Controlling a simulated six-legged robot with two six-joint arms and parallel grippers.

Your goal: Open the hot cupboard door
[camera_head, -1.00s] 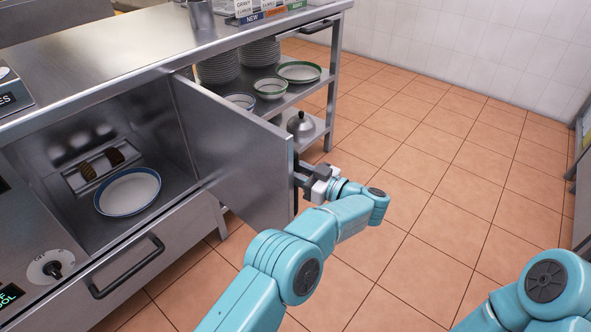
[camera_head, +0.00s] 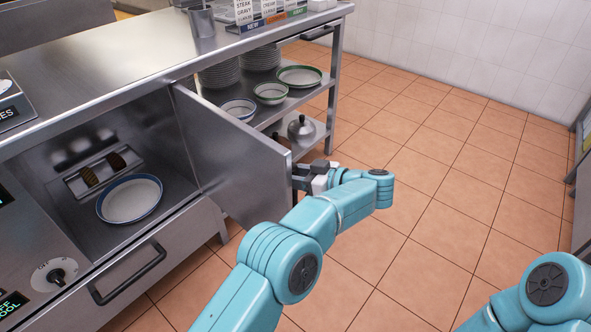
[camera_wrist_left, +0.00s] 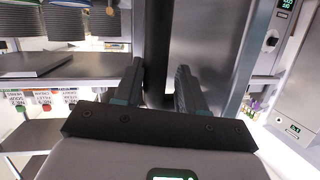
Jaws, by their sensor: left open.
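The hot cupboard door (camera_head: 235,165) is a flat steel panel standing open, swung out from the cabinet. Inside the cupboard lies a blue-rimmed white plate (camera_head: 132,199). My left gripper (camera_head: 310,178) is at the door's free edge, on its outer side. In the left wrist view, the open fingers (camera_wrist_left: 159,72) stand on either side of a dark vertical bar (camera_wrist_left: 158,40), which looks like the door handle. Whether they touch it I cannot tell. My right arm shows at the lower right; its gripper is out of view.
A steel counter (camera_head: 100,72) runs above the cupboard. A drawer with a black handle (camera_head: 128,275) is below. Behind the door, shelves hold bowls (camera_head: 270,93), stacked plates and a metal dome (camera_head: 301,128). The tiled floor (camera_head: 450,190) at right is clear.

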